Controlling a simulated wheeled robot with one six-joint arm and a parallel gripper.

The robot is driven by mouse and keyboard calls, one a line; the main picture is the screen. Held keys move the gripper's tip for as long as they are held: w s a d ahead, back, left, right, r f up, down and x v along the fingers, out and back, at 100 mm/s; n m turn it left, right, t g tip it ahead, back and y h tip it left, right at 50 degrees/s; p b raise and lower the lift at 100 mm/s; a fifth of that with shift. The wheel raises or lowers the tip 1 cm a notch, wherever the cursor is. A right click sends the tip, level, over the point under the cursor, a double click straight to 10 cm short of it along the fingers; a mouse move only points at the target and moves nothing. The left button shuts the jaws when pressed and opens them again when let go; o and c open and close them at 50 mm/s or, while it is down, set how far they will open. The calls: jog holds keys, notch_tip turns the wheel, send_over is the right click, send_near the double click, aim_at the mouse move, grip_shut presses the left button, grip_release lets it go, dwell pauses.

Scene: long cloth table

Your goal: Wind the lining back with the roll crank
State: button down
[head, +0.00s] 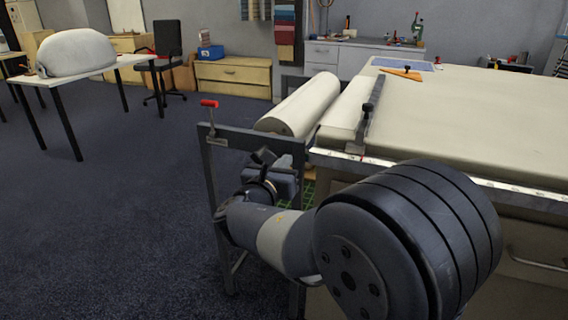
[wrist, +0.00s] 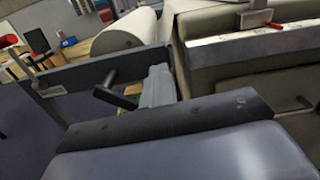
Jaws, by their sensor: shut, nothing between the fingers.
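The roll crank (head: 209,104), with a red handle on a metal arm, stands at the top left of a grey roll stand (head: 212,180). Its red handle (wrist: 8,41) also shows at the left edge of the wrist view. The cream lining roll (head: 301,104) lies in the stand, and pale lining (head: 347,112) lies on the table's left end. My gripper (head: 264,156) is shut and empty in front of the stand's near bar, right of and below the crank and apart from it. In the wrist view my gripper (wrist: 135,92) is partly hidden by its own housing.
The long cloth table (head: 460,110) fills the right, with a ruler strip (head: 500,190) along its near edge. A dark bar (head: 372,108) lies across the cloth. A side table (head: 95,68) and a chair (head: 167,52) stand far left. The floor left of the stand is clear.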

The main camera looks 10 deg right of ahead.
jog(key=c, duration=2.1)
grip_release()
jog(key=shift+c, duration=0.2)
jog(key=o, duration=0.8)
jog(key=shift+o, duration=0.2)
jog(key=shift+a, duration=0.1)
jog(key=p+v, duration=0.2)
jog(key=v, duration=0.8)
jog(key=shift+s+a, duration=0.15)
jog(key=shift+s, duration=0.15)
